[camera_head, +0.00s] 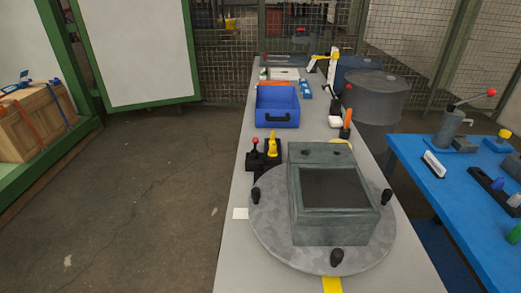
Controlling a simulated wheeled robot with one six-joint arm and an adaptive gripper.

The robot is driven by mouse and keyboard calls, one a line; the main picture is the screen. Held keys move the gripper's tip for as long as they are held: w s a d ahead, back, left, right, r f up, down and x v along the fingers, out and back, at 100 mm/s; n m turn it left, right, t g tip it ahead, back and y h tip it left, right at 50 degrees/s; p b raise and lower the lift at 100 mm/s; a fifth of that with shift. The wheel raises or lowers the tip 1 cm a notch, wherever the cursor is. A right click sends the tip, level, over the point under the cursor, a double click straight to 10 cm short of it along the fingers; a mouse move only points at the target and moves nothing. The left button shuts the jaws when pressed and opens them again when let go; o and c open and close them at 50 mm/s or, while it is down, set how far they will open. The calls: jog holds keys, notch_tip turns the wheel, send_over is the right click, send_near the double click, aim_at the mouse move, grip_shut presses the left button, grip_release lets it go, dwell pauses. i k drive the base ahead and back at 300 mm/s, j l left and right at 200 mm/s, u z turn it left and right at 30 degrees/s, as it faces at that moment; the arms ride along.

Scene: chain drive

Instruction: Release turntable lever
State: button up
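The turntable is a round grey disc (270,233) lying flat on the near part of the grey table, with black knobs (336,257) around its rim. A small lever with a red knob (255,142) stands roughly upright on a black base just beyond the disc's far left edge. A yellow upright piece (272,146) stands right beside it on a black base. I cannot tell from this view whether the lever is locked or released. My gripper is not in view.
A blue bin (277,107) stands farther back on the table (215,262). At right, a blue table (455,200) holds another red-knobbed lever (478,99). The floor at left is clear.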

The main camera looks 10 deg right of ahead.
aim_at(254, 153)
jog(key=i+l, duration=0.15)
jog(key=i+j+z, duration=0.1)
jog(key=j+z, duration=1)
jog(key=j, duration=3.35)
jog(key=k+j, duration=0.1)
jog(key=j, duration=0.9)
